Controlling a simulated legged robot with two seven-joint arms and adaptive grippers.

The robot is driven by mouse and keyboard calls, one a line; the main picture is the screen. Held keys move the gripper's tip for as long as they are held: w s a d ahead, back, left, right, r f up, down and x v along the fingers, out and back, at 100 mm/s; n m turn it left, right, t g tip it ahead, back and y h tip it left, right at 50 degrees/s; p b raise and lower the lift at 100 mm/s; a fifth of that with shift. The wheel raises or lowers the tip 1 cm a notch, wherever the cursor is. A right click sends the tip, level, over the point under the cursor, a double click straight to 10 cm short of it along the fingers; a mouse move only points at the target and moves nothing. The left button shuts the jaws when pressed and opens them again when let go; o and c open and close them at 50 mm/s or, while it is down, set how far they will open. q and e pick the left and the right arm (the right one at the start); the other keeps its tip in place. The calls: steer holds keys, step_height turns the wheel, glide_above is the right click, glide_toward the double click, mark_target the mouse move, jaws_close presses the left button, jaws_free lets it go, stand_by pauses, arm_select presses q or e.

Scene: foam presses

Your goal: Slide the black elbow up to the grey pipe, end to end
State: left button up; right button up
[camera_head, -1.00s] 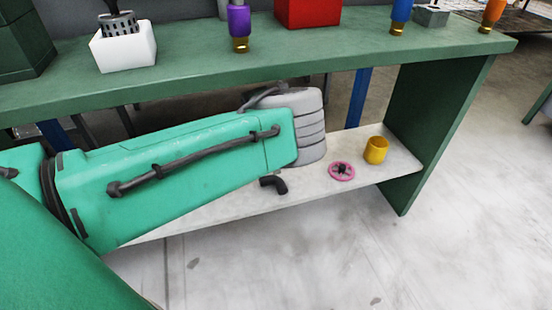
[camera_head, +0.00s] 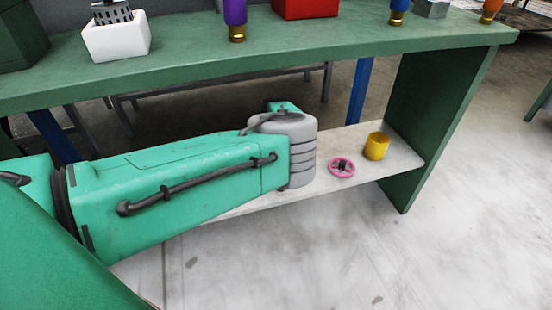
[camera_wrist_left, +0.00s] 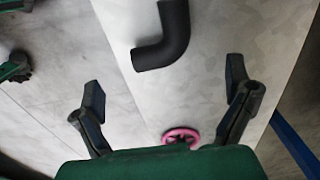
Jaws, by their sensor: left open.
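The black elbow (camera_wrist_left: 165,38) lies on the pale lower shelf (camera_wrist_left: 225,25) in the left wrist view, its upper end cut off by the frame's top edge. My left gripper (camera_wrist_left: 168,82) is open and empty, with its fingers spread below the elbow in that picture and apart from it. In the head view my left arm reaches over the shelf and hides the elbow; the gripper's fingers do not show there. I cannot make out the grey pipe in either view. My right gripper is not in view.
A pink handwheel (camera_head: 341,167) and a yellow cup (camera_head: 376,146) stand on the lower shelf, right of my arm. The green tabletop (camera_head: 290,45) overhangs the shelf and carries a white box (camera_head: 117,38). A green side panel (camera_head: 435,120) closes the shelf's right end.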

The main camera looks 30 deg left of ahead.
arm_select(q)
steer(key=f, duration=0.2)
steer(key=f+b, duration=0.1)
steer(key=f, duration=0.1)
steer(key=f+b, duration=0.1)
steer(key=f, duration=0.1)
steer(key=shift+a+f, duration=0.2)
steer(key=shift+a, duration=0.1)
steer(key=shift+d+f+b, duration=0.15)
steer(key=shift+f+b, duration=0.15)
steer(key=shift+f, duration=0.25)
